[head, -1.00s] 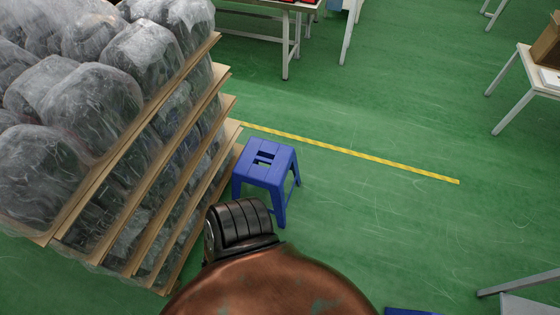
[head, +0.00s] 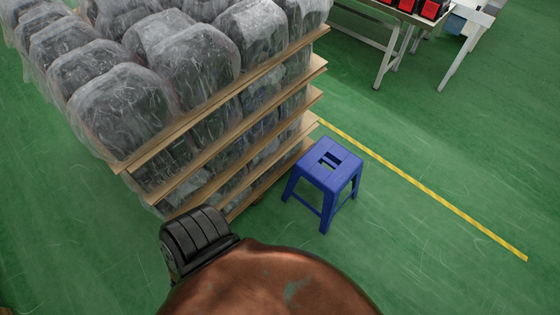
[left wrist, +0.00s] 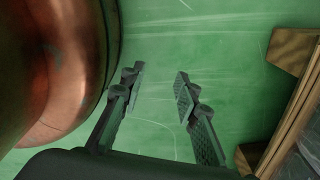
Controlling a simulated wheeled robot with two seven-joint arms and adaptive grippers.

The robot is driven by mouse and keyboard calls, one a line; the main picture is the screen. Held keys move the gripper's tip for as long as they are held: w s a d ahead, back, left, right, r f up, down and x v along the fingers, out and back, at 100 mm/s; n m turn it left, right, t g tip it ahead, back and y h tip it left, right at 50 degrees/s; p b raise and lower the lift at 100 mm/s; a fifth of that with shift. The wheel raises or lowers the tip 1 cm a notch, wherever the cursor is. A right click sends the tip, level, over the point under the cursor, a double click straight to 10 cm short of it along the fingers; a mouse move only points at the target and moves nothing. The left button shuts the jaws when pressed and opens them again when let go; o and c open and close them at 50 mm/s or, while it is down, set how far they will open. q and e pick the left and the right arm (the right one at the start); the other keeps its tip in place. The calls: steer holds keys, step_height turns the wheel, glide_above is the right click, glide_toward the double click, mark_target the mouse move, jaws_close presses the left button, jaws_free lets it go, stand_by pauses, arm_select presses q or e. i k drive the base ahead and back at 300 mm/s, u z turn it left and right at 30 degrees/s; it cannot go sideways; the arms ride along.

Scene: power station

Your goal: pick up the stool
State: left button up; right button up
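The blue stool (head: 330,168) stands upright on the green floor, right of the stacked pallets in the head view. It has a slotted square seat and splayed legs. The stool does not show in the left wrist view. My left gripper (left wrist: 158,80) is open in the left wrist view, with its two fingers apart and only green floor between them. Neither gripper shows in the head view. My right gripper is not in view.
Stacked wooden pallets (head: 235,60) with plastic-wrapped dark goods stand left of the stool, close to it. A wooden edge (left wrist: 292,50) shows at the wrist view's right. A yellow line (head: 420,190) crosses the floor. A table (head: 400,15) stands at the back. Floor right of the stool is clear.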

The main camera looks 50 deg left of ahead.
mark_target(348, 167)
steer(key=u, duration=1.5)
steer(key=i, duration=1)
